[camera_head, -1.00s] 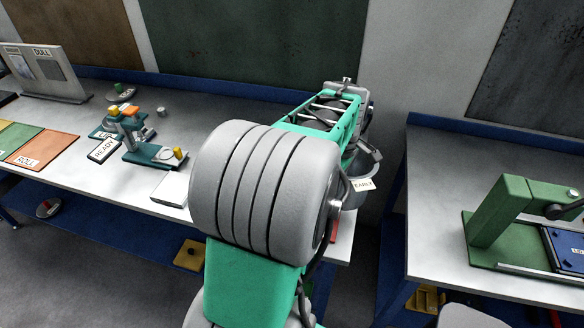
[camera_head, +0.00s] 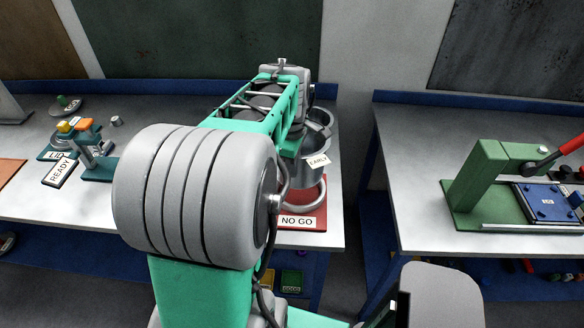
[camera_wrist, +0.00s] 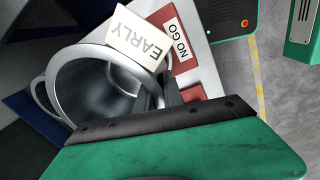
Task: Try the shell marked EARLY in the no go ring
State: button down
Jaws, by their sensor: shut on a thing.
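The shell marked EARLY (camera_head: 315,172) is a grey, hollow metal cylinder with a white tag reading EARLY. In the wrist view the shell (camera_wrist: 70,80) shows its open mouth and a handle-like loop at left. My gripper (camera_wrist: 168,95) is shut on the shell's wall at the right. In the head view my arm hides the gripper. The no go ring (camera_head: 312,197) is a pale metal ring on a red base labelled NO GO (camera_head: 297,221). The shell is over or just behind the ring; I cannot tell whether they touch.
The NO GO base is near the bench's front right corner. A gap separates this bench from the right bench, which carries a green press (camera_head: 485,185) with a blue plate (camera_head: 548,202). A READY card (camera_head: 59,171) and a teal stand (camera_head: 98,168) are at left.

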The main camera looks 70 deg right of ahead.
aim_at(294, 187)
jog(key=shift+s+f+b, duration=0.1)
jog(key=shift+f+b, duration=0.2)
jog(key=shift+b, duration=0.2)
jog(key=shift+f+b, duration=1.6)
jog(key=shift+f, duration=1.05)
jog(key=shift+f+b, duration=0.8)
jog(key=shift+f, duration=0.3)
jog(key=c, duration=1.4)
grip_release()
jog(key=r, duration=0.5)
jog(key=a+r+b, duration=0.1)
jog(key=r, duration=0.1)
jog(key=shift+r, duration=0.4)
